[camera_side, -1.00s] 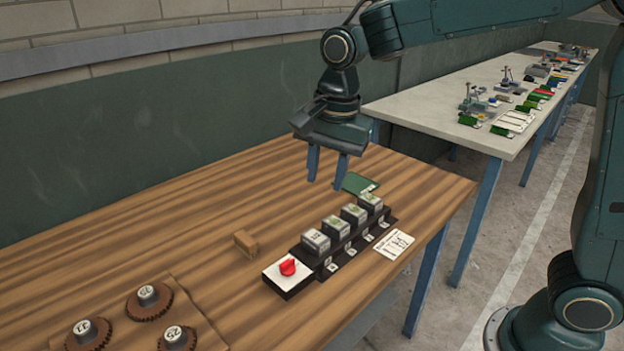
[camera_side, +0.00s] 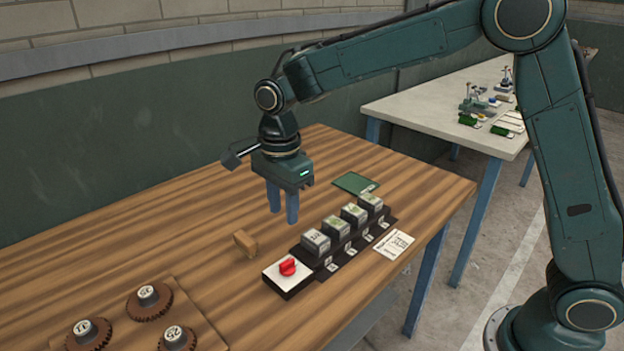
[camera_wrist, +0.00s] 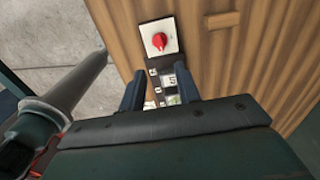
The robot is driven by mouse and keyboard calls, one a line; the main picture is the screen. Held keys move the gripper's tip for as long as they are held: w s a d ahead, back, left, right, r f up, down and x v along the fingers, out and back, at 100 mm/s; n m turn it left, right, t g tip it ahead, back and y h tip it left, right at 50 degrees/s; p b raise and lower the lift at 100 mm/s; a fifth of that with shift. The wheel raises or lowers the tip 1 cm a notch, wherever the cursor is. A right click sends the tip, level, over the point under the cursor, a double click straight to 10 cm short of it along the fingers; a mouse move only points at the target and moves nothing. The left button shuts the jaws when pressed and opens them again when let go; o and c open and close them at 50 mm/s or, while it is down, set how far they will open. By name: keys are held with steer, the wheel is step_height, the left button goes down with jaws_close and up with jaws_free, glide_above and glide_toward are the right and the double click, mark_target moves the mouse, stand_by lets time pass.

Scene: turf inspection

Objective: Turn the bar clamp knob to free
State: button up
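The red knob (camera_side: 288,267) sits on a white-topped box (camera_side: 284,281) at the near left end of a black rail (camera_side: 335,260). In the wrist view the knob (camera_wrist: 159,40) shows beyond my fingertips, its pointer tilted. I cannot read any marking beside it. My gripper (camera_side: 283,219) hangs fingers-down above the table, behind and above the knob, touching nothing. Its two fingers are apart with nothing held between them; in the wrist view my gripper (camera_wrist: 160,85) also shows this gap.
Several grey numbered blocks (camera_side: 336,226) stand on the rail beside the knob box. A small wooden block (camera_side: 245,243), a green card (camera_side: 355,184) and a printed white card (camera_side: 394,245) lie nearby. Rust-brown gears (camera_side: 149,301) sit on a board at the near left.

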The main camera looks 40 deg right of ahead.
mark_target(287, 261)
step_height(287, 261, down, 13)
steer(key=shift+r, duration=0.1)
stand_by(0.5)
jaws_close()
